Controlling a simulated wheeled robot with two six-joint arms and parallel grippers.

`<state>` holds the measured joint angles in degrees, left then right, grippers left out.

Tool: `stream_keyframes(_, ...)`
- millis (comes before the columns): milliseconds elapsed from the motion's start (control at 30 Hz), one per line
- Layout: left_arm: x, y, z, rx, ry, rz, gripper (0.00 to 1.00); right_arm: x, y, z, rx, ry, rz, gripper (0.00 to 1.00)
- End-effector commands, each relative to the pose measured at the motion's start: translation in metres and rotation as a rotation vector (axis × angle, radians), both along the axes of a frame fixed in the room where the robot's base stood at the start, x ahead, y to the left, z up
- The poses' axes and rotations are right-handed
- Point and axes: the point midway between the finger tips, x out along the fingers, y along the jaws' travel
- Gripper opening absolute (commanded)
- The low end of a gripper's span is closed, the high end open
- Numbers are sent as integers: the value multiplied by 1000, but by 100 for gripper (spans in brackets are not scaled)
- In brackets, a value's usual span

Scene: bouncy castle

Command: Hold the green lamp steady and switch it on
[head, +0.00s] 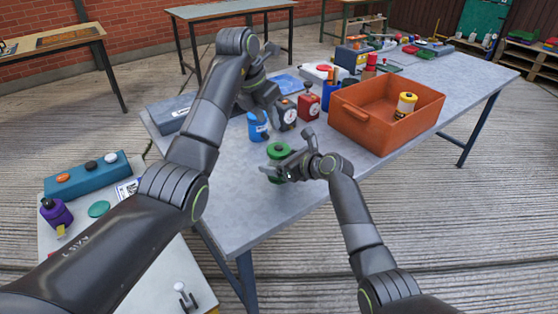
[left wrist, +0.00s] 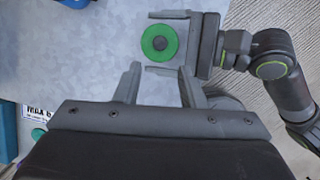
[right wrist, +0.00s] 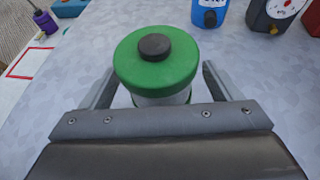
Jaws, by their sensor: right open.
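The green lamp (head: 278,151) stands upright on the grey table (head: 240,215), near its front edge. It has a round green top with a dark button in the middle, seen from above in the left wrist view (left wrist: 160,43) and close up in the right wrist view (right wrist: 156,62). My right gripper (head: 277,166) is open at table height, with a finger on either side of the lamp; gaps show beside it. My left gripper (head: 270,105) is higher, behind the lamp in the head view. Its fingers (left wrist: 158,88) are apart and empty, above and short of the lamp.
Behind the lamp stand a blue item (head: 257,127), a dark gauge box (head: 286,114) and a red one (head: 308,102). An orange bin (head: 370,128) holding a yellow item (head: 404,105) is to the right. A side table (head: 150,270) stands at the left.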

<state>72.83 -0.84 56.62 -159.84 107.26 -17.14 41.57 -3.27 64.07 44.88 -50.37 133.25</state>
Motion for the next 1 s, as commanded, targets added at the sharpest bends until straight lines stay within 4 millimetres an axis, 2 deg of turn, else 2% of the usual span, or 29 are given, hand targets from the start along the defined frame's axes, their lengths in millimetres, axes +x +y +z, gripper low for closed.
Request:
stream_keyframes(367, 0, 0, 0, 0, 0, 0, 36, 2, 2, -1, 0, 0, 0, 84)
stream_keyframes(800, 0, 0, 0, 0, 0, 0, 36, 2, 2, -1, 0, 0, 0, 27)
stream_keyframes(867, 0, 0, 0, 0, 0, 0, 31, 2, 2, -1, 1, 1, 0, 25)
stream_keyframes(1000, 0, 0, 0, 0, 0, 0, 13, 2, 2, -1, 1, 1, 0, 25)
